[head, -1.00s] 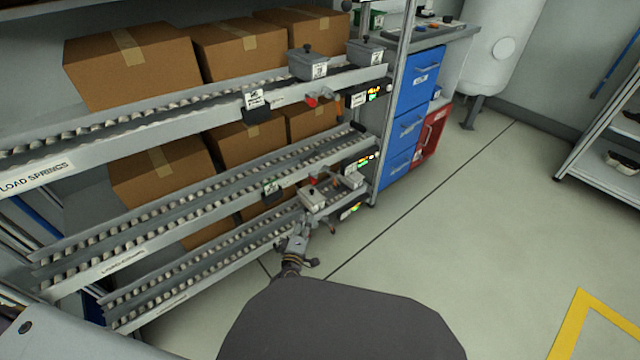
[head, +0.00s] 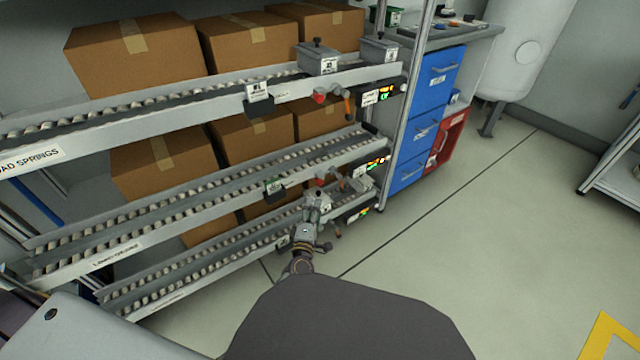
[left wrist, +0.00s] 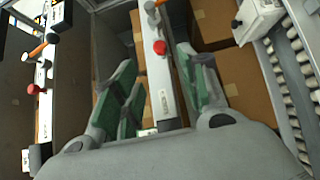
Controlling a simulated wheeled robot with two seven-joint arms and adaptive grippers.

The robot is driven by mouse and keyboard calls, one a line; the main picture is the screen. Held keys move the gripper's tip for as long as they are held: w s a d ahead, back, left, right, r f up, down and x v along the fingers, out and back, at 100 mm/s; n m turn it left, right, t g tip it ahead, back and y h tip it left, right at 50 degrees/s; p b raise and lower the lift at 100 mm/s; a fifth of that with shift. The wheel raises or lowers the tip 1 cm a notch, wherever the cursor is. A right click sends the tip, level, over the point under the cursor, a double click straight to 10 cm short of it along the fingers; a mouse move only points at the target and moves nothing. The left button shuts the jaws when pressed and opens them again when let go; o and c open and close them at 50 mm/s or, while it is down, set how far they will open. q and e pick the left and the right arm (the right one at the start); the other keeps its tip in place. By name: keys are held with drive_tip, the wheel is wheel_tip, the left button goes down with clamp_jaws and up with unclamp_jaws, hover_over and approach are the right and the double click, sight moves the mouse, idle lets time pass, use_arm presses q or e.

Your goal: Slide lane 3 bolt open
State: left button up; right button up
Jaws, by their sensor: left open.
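A red knob (left wrist: 160,47) shows near the fingertips, apparently untouched. Another bolt, with a red knob (left wrist: 33,89) and an orange handle (left wrist: 38,50), shows at the left there. The top rail has a red knob (head: 319,96) and an orange handle (head: 347,105). I cannot read which lane is 3. My right gripper is out of view.
Cardboard boxes (head: 133,55) stand on the roller shelves. Grey bins (head: 317,59) sit on the top rail's end, and lit displays (head: 378,164) are at the rack's right end. Blue drawers (head: 420,130) stand behind. The floor at right is open.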

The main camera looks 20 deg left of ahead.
use_arm(q)
drive_tip(key=b, duration=0.1)
approach(319, 184)
drive_tip(key=shift+w, duration=0.8)
drive_tip(key=shift+w+a+f+b, duration=0.15)
drive_tip(key=shift+w+b, duration=0.4)
drive_tip(key=shift+w, duration=1)
drive_tip(key=shift+w+a+r+b, duration=0.1)
drive_tip(key=shift+w+a+b, duration=0.3)
drive_tip(key=shift+w, duration=1.2)
drive_tip(key=shift+w+a+f+b, duration=0.1)
drive_tip(key=shift+w+b, duration=0.55)
drive_tip(key=shift+w, duration=0.9)
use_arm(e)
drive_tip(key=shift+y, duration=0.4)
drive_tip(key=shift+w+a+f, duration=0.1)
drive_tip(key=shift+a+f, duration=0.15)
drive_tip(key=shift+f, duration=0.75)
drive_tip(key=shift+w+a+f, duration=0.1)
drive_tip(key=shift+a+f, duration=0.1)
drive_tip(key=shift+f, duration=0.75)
use_arm(q)
clamp_jaws()
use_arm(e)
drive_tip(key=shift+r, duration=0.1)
